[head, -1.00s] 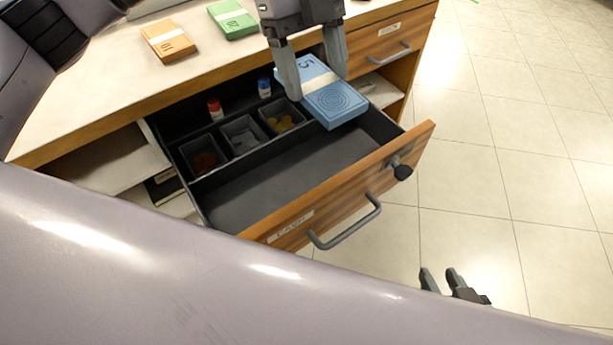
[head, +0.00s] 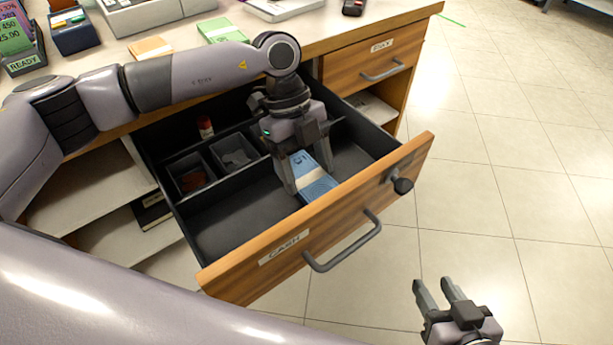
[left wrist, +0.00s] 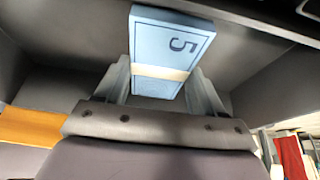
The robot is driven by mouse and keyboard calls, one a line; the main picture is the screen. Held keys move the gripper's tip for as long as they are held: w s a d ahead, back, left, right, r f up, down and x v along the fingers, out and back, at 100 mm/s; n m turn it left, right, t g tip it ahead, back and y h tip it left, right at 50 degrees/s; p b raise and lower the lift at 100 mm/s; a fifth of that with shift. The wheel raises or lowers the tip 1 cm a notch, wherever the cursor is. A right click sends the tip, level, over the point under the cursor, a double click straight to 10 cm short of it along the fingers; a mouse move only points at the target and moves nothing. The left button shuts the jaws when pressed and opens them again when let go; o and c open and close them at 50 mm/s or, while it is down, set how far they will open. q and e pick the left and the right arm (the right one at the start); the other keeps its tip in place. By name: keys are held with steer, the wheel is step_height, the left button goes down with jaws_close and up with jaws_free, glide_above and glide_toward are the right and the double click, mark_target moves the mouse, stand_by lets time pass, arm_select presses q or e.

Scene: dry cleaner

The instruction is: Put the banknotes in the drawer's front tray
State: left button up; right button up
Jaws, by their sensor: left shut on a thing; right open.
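A blue banded stack of banknotes (head: 313,180) marked 5 is between the fingers of my left gripper (head: 308,184), which is shut on it. The stack is down inside the open cash drawer (head: 290,255), over its long front tray (head: 225,222). It also shows in the left wrist view (left wrist: 168,48), with a finger on either side. I cannot tell whether it touches the tray floor. My right gripper (head: 440,292) is open and empty, outside the drawer above the tiled floor. An orange stack (head: 150,47) and a green stack (head: 222,31) lie on the counter.
Small coin compartments (head: 188,172) fill the drawer's rear left, with a red-capped bottle (head: 205,127) behind them. The left part of the front tray is clear.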

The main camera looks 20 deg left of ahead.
arm_select(q)
steer(key=shift+f, duration=1.05)
arm_select(e)
steer(key=shift+w+a+r+y, duration=0.1)
steer(key=shift+a+y, duration=0.2)
arm_select(q)
steer(key=o, duration=1.1)
steer(key=shift+f, duration=0.15)
steer(key=shift+c, duration=0.2)
arm_select(e)
steer(key=shift+w, duration=0.1)
